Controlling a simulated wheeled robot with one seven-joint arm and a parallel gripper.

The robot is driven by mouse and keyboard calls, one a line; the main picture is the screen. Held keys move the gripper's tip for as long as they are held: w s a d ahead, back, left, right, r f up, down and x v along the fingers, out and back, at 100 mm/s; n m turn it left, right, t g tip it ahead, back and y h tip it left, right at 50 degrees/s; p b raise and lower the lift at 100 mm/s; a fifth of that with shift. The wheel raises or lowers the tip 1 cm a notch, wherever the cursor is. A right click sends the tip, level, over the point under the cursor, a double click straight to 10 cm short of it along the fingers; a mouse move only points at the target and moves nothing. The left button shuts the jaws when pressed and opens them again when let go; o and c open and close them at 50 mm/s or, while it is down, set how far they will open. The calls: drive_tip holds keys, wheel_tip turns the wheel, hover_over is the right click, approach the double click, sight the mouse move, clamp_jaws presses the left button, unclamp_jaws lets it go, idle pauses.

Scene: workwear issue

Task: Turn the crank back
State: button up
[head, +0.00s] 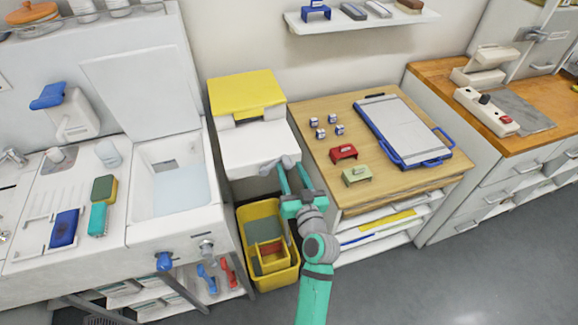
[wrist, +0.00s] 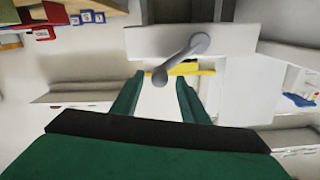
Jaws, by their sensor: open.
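A grey crank (wrist: 180,58) sticks out from the front of a white machine with a yellow top (head: 247,95). In the head view the crank (head: 283,163) shows at the machine's lower front edge. My gripper (head: 292,170) is in front of it, fingers apart. In the wrist view my gripper (wrist: 158,82) has its two green fingers spread, with the crank's knob end seen between and beyond the tips. I cannot tell whether a finger touches the crank. Nothing is held.
A yellow bin (head: 253,275) stands below the machine. A wooden-topped cabinet (head: 310,100) at right holds a blue-framed board (head: 405,125), a red stand (head: 343,153) and a green stand (head: 357,175). A white sink unit (head: 150,233) with blue knob is at left.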

drive_tip(key=shift+x, duration=1.1)
clamp_jaws()
